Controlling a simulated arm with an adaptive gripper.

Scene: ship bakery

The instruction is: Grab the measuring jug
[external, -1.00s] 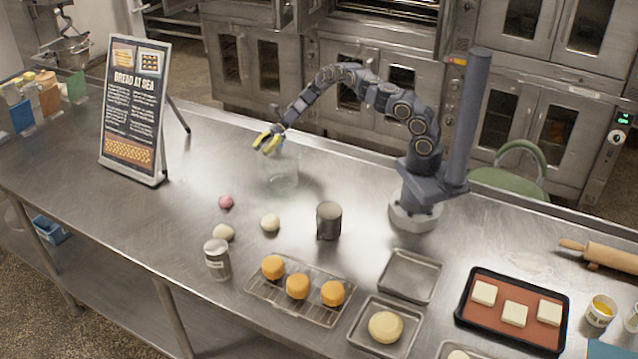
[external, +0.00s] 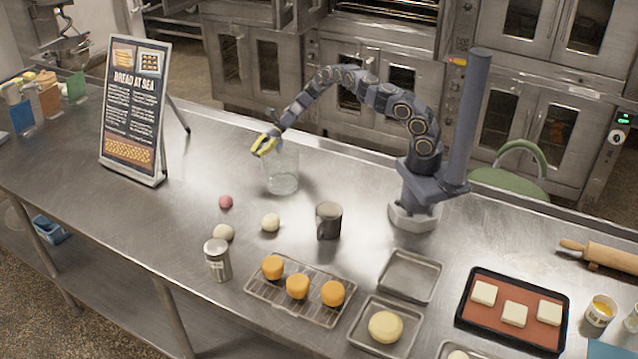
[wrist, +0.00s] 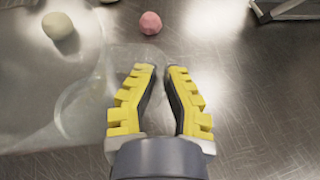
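The measuring jug (external: 281,178) is a clear glass vessel standing upright on the steel counter, left of my arm's base. My gripper (external: 264,145) is at its upper left side, close to the rim. In the wrist view, the jug (wrist: 72,108) is a faint transparent shape to the left, reaching towards my fingertips. My yellow-padded fingers (wrist: 160,70) are apart, with their tips angled inward. The glass is too faint to tell whether any of it lies between the fingers or touches them.
A dark mug (external: 328,221), dough balls (external: 270,222), a pink ball (external: 226,202) and a shaker (external: 217,260) stand nearer the front. A sign (external: 136,115) stands to the left. The counter between sign and jug is clear.

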